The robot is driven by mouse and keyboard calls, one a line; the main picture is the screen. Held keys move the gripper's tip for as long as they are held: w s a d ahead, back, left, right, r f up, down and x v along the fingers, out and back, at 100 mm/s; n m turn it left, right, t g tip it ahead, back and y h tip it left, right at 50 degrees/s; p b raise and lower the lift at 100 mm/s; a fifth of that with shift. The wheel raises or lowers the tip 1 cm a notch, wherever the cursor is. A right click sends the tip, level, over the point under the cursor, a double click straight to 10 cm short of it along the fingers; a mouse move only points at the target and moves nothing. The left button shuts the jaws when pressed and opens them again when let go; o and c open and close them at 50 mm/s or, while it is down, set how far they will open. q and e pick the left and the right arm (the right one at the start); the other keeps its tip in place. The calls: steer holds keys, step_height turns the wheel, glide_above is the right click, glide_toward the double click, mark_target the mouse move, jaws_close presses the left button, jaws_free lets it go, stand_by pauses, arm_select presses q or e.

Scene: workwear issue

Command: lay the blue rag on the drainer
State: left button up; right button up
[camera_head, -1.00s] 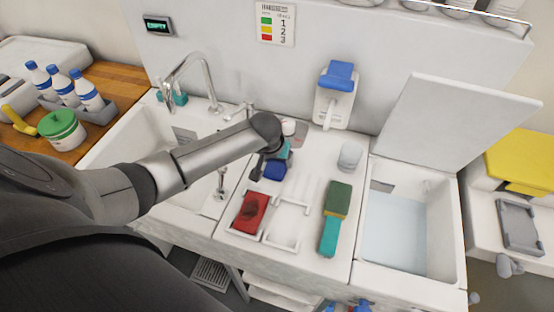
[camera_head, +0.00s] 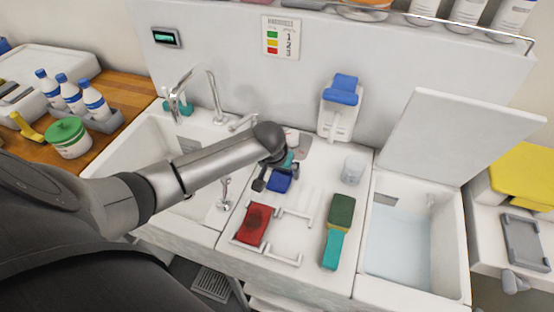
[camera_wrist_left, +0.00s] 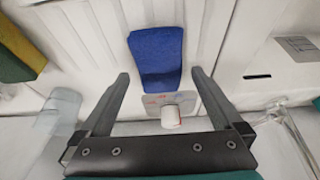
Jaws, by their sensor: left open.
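The blue rag (camera_head: 279,184) lies on the white ribbed drainer (camera_head: 309,203), behind the rack with the red pad. My left gripper (camera_head: 277,179) is open above the rag, its fingers pointing down at it. In the left wrist view the rag (camera_wrist_left: 157,52) shows flat, its near end between the fingertips of the left gripper (camera_wrist_left: 160,75). There is a gap to the rag on both sides, and no grip on it shows. My right gripper is not in view.
A red pad (camera_head: 254,222) lies in a white rail rack (camera_head: 285,258). Sinks lie on both sides, the right one with a raised lid (camera_head: 450,130). A tap (camera_head: 213,90) rises behind.

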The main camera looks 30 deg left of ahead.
arm_select(q)
steer(key=a+p+v, duration=0.1)
steer(key=v, duration=0.9)
steer(key=shift+s+d+r+p, duration=0.2)
steer(key=shift+d+r+p, duration=0.1)
steer(key=shift+d+p, duration=0.15)
steer(key=shift+d+f, duration=0.1)
